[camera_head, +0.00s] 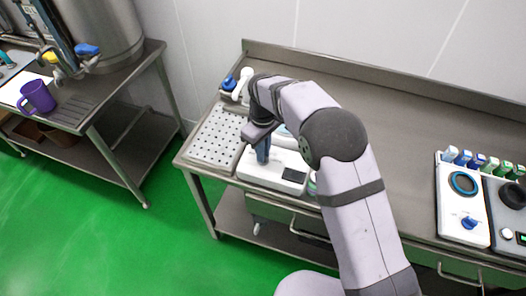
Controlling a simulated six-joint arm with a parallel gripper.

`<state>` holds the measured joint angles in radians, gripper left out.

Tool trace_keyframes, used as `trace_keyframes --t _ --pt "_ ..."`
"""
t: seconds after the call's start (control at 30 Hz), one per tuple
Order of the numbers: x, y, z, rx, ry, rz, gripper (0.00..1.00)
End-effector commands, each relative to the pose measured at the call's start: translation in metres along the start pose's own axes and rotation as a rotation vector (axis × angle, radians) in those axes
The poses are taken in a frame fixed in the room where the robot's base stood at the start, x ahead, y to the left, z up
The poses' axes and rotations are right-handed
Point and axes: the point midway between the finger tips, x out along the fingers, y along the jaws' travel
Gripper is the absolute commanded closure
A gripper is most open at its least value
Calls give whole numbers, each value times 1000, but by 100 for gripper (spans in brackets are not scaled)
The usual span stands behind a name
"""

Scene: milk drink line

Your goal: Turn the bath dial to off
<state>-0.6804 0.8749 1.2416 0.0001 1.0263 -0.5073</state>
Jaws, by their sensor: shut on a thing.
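A white unit (450,205) stands at the right of the bench, with a round blue-rimmed opening (463,183) in its top. A blue knob (469,222), which looks like the bath dial, sits on its front part; its setting is too small to read. My gripper (262,147) is far to the left of this knob. It is shut on a narrow blue thing (263,154) over a white device with a dark display (273,172). I cannot tell whether the blue thing touches this device. My arm hides part of the device's surroundings.
A perforated tray (215,137) lies at the bench's left end. A row of small blue- and green-capped containers (477,160) stands behind the white unit. A dark unit (510,210) is at the far right. A purple mug (37,97) stands on another table. The bench middle is clear.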

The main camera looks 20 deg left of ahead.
Motion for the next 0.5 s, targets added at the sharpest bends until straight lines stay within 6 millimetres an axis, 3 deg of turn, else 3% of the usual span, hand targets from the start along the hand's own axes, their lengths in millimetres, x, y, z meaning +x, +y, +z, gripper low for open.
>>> trace_keyframes --t 0.37,0.4,0.47,0.5 --pt "-2 1 -2 -9 6 3 100" --pt "-2 1 -2 -9 6 4 83" --pt "-2 1 -2 -8 5 3 71" --pt "-2 1 -2 -8 5 3 71"
